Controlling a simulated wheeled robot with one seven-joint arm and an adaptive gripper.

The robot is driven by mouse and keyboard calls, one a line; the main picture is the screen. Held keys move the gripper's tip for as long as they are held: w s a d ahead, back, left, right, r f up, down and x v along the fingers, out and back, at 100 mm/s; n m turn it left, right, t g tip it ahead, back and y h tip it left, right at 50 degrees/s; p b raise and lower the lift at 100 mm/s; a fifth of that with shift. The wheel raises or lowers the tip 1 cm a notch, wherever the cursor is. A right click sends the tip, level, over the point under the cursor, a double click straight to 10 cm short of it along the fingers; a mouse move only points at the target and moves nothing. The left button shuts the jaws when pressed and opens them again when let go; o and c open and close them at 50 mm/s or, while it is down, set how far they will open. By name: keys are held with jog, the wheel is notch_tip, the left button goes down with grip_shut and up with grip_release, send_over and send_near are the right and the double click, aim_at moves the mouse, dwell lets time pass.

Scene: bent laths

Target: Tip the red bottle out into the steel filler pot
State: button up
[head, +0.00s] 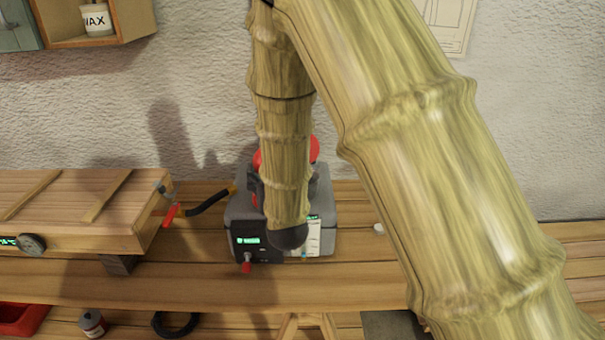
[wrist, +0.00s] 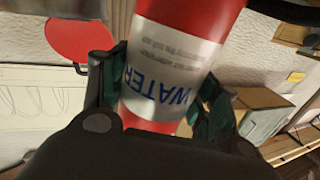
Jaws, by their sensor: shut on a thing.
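The red bottle (wrist: 222,18), with a pale label reading WATER, is between the fingers of my gripper (wrist: 160,98) in the wrist view. The gripper is shut on it, with a dark green-black finger on each side. The bottle's mouth is out of view, and I cannot tell its tilt. In the head view my arm hides the gripper. A grey unit (head: 243,214) with a lit display stands on the bench behind my arm. Red shows at both sides of the arm above it. I cannot make out the steel filler pot; the unit's top is mostly covered.
A red disc (wrist: 80,38) is left of the bottle in the wrist view. A long wooden box (head: 75,215) with a dial lies left of the unit, and a black hose (head: 208,200) with a red lever runs between them. The bench front (head: 180,290) is clear.

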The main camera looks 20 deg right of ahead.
jog(key=shift+r+m+g+p, duration=0.25)
jog(key=shift+m+g+p, duration=0.05)
jog(key=shift+m+p, duration=0.75)
jog(key=m, duration=0.1)
jog(key=m+p, duration=0.2)
jog(key=shift+d+f+g+y, duration=0.25)
jog(key=shift+d+g+y, duration=0.05)
jog(key=shift+g+y, duration=0.1)
jog(key=m, duration=0.1)
jog(key=a+f+m+p, duration=0.1)
jog(key=m+g+y, duration=0.1)
jog(key=m, duration=0.1)
jog(key=shift+s+a+f, duration=0.15)
jog(key=shift+a+f, duration=0.15)
jog(key=shift+f, duration=0.05)
jog(key=shift+a+f+m+y+p, duration=0.3)
jog(key=shift+f+m+y, duration=0.1)
jog(key=shift+f+m, duration=0.4)
jog(key=r+p, duration=0.1)
jog(key=d+r+m+p, duration=0.1)
jog(key=shift+r, duration=0.3)
jog(key=shift+d+r+m+g+y, duration=0.15)
jog(key=shift+d+m+g+y, duration=0.05)
jog(key=shift+m+g+y, duration=0.15)
jog(key=shift+f, duration=0.3)
jog(key=shift+m+y+b, duration=0.25)
jog(key=shift+m+b, duration=0.05)
jog(key=shift+m, duration=0.3)
jog(key=shift+r, duration=0.5)
